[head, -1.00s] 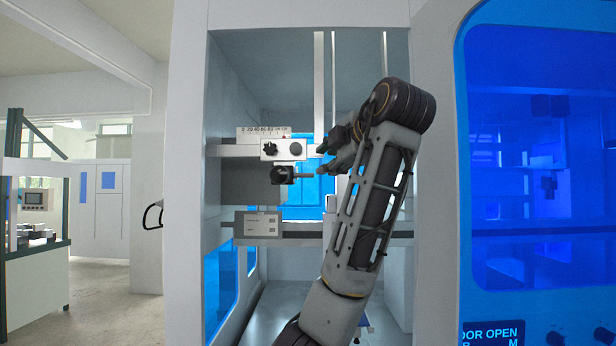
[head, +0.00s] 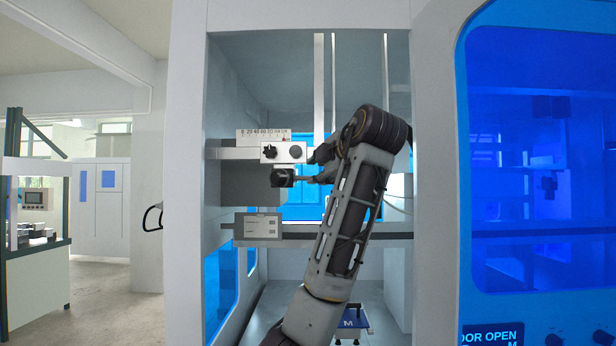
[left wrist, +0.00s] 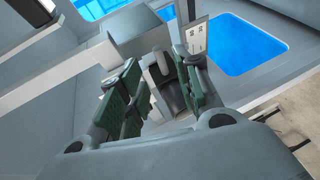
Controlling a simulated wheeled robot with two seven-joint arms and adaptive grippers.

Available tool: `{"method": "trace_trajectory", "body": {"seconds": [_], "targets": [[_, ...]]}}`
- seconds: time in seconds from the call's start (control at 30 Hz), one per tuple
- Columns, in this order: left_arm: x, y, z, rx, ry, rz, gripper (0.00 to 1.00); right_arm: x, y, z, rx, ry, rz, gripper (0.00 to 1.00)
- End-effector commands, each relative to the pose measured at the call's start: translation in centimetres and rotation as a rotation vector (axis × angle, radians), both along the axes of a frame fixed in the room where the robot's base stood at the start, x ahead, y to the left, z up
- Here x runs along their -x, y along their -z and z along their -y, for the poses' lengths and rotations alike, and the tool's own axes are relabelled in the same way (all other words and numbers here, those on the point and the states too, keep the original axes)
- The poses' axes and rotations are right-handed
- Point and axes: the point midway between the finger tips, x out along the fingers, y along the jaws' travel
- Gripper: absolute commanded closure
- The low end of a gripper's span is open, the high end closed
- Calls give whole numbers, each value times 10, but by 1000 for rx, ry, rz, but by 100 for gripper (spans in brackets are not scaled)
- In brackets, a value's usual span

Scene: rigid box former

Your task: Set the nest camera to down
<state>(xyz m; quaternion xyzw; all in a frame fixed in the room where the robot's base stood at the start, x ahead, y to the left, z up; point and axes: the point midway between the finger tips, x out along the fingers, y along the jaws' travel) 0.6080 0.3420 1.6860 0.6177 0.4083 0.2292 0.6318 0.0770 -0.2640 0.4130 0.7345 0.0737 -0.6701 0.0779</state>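The nest camera (head: 282,178) is a small black block under a white carriage (head: 283,152) on the rail, with a dark knob (head: 269,151) and a grey knob (head: 295,151). My left gripper (head: 316,168) is close to the right of the camera; whether it touches cannot be told. In the left wrist view, my left gripper (left wrist: 161,78) has its green-padded fingers apart. A dark cylindrical part (left wrist: 172,97) with a grey stub (left wrist: 157,62) shows in the gap, likely the camera. My right gripper is not in view.
A ruler scale (head: 264,134) runs above the rail. A grey panel with a label (head: 258,226) sits on the lower crossbar. The cabinet's left wall (head: 188,200) and right post (head: 433,200) bound the opening. A blue device (head: 352,322) stands low behind my arm.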

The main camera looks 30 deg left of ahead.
Motion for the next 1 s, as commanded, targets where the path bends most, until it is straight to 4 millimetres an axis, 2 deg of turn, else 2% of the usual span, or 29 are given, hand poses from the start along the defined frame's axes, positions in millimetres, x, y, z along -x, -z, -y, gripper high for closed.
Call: {"method": "trace_trajectory", "body": {"seconds": [0.4, 0.6, 1.0], "targets": [[-31, 11, -45, 0, -2, -2, 66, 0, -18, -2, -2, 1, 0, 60], [-41, 16, -59, -1, -1, -1, 66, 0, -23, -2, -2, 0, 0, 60], [-46, 19, -65, 0, 1, 0, 66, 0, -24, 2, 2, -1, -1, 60]]}}
